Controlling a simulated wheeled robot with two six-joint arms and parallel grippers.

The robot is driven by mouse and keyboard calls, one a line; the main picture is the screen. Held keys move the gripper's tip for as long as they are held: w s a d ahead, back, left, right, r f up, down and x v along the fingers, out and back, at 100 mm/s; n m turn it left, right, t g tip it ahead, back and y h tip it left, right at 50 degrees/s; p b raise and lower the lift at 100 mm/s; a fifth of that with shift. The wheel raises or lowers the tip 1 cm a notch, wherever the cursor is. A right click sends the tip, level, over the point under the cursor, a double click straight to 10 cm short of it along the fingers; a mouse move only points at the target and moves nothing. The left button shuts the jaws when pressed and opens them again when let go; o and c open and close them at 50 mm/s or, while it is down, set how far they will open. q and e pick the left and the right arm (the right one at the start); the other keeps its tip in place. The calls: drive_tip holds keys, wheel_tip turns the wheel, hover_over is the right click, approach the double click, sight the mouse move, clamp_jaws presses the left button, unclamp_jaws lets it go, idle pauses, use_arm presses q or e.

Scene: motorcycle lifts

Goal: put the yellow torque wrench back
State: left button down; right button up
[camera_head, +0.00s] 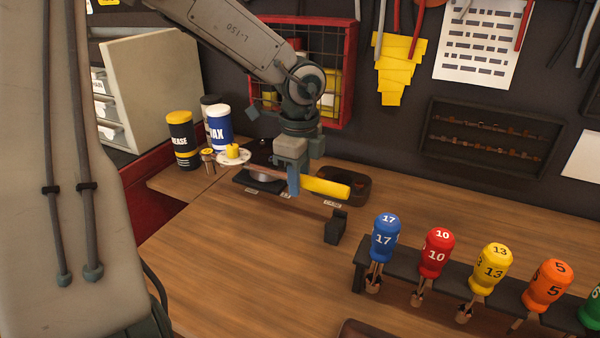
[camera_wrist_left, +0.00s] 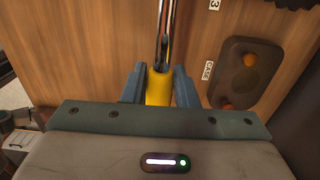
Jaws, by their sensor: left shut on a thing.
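The yellow torque wrench has a yellow handle (camera_head: 326,188) and a thin shaft running to the left over the bench. My left gripper (camera_head: 293,182) is shut on the handle and holds it roughly level, seemingly above the bench top. In the left wrist view the yellow handle (camera_wrist_left: 159,88) sits between the two blue fingers of my left gripper (camera_wrist_left: 159,90), with the chrome shaft pointing away. The wrench's far end is near a white disc with a yellow knob (camera_head: 233,152); I cannot tell whether they touch. My right gripper is not in view.
A small black block (camera_head: 335,228) stands on the bench. A dark tray (camera_wrist_left: 245,72) lies beside the wrench. A rack (camera_head: 362,255) of numbered, coloured-handle tools is at front right. Cans, including a grease can (camera_head: 182,140), stand at back left. The bench's front left is clear.

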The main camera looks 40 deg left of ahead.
use_arm(q)
wheel_tip(320, 180, down, 4)
drive_tip(key=shift+r+b, duration=0.25)
drive_tip(key=shift+b, duration=0.05)
drive_tip(key=shift+f, duration=0.9)
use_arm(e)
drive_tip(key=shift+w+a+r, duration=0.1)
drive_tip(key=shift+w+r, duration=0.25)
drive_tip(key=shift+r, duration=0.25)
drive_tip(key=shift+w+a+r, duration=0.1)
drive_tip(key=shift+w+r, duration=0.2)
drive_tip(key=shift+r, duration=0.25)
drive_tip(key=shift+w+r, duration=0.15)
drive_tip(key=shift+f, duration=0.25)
use_arm(q)
drive_tip(key=shift+b, duration=0.65)
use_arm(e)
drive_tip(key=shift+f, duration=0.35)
use_arm(q)
drive_tip(key=shift+d, duration=0.1)
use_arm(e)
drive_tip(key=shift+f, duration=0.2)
use_arm(q)
drive_tip(key=shift+f+b, duration=0.55)
drive_tip(key=shift+b, duration=0.7)
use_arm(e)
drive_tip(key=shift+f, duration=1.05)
use_arm(q)
drive_tip(key=c, duration=1.1)
unclamp_jaws()
